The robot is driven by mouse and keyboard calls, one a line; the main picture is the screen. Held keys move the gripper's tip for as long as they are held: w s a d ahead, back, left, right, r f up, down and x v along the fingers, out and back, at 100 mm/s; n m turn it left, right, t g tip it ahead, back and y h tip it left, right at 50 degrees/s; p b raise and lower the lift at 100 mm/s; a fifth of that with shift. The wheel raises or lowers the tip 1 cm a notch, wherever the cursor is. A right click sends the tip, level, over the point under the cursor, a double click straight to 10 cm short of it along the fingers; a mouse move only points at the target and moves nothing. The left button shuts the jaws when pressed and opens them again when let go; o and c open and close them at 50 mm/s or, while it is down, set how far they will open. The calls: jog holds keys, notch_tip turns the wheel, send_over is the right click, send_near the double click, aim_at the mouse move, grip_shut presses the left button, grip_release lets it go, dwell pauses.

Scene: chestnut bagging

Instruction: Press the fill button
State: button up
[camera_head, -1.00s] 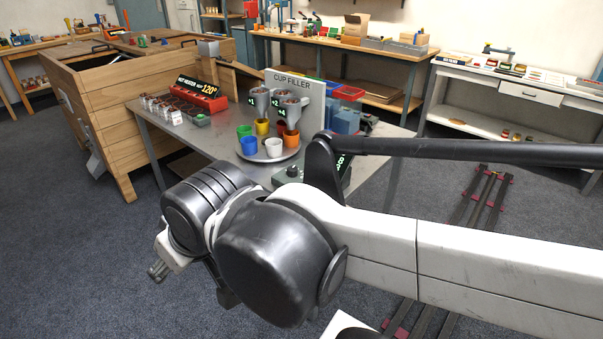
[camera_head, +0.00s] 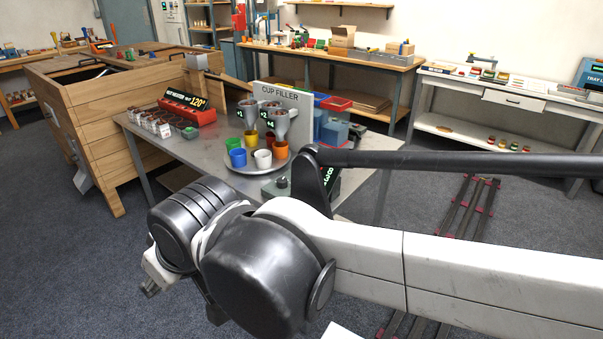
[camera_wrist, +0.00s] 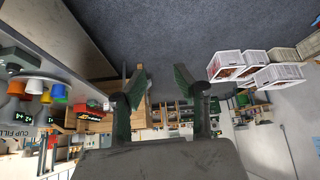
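The cup filler (camera_head: 281,95) stands on a grey metal table, with hoppers of chestnuts and green number labels. Below the hoppers, a round tray (camera_head: 237,167) holds coloured cups. In front of it is a dark green control box (camera_head: 270,190) with a round dark knob or button (camera_head: 282,183) on top. My arm hides part of the box, and a green-lit display shows beside it. I cannot read a fill label. My gripper (camera_wrist: 158,82) is open and empty in the wrist view, fingers well apart over dark floor. In the head view it hangs at lower left, short of the table.
A red nut heater (camera_head: 190,107) and small chestnut containers (camera_head: 150,124) are on the table's left. A wooden bin (camera_head: 110,120) stands beyond. White baskets (camera_wrist: 240,65) show in the wrist view. Carpet (camera_head: 70,260) in front of the table is clear.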

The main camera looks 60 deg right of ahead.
grip_shut()
dwell(1.1)
